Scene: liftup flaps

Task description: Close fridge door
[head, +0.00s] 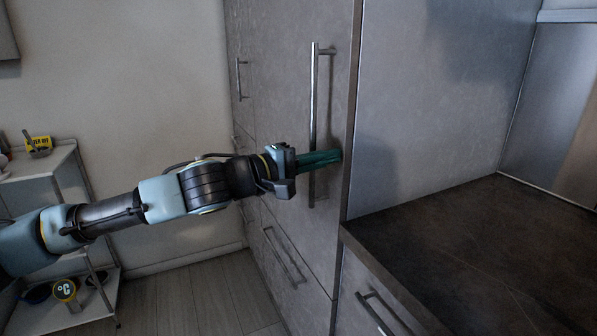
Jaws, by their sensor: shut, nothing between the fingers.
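The fridge door (290,95) appears to be the tall grey panel with a long vertical metal handle (314,100), in the middle of the head view. It looks about in line with the neighbouring fronts; I cannot tell whether a small gap is left. My gripper (338,156) is shut and empty. Its teal fingers cross in front of the handle's lower part and end close to the door's right edge. I cannot tell whether the fingertips touch the door. The gripper body covers part of the panel left of the handle.
A dark countertop (470,250) extends right of the tall unit, with a drawer handle (380,313) below its edge. Another tall front (238,110) stands left of the door, and a lower front has a handle (283,257). A shelf rack (50,165) stands at left. Floor (185,300) is clear.

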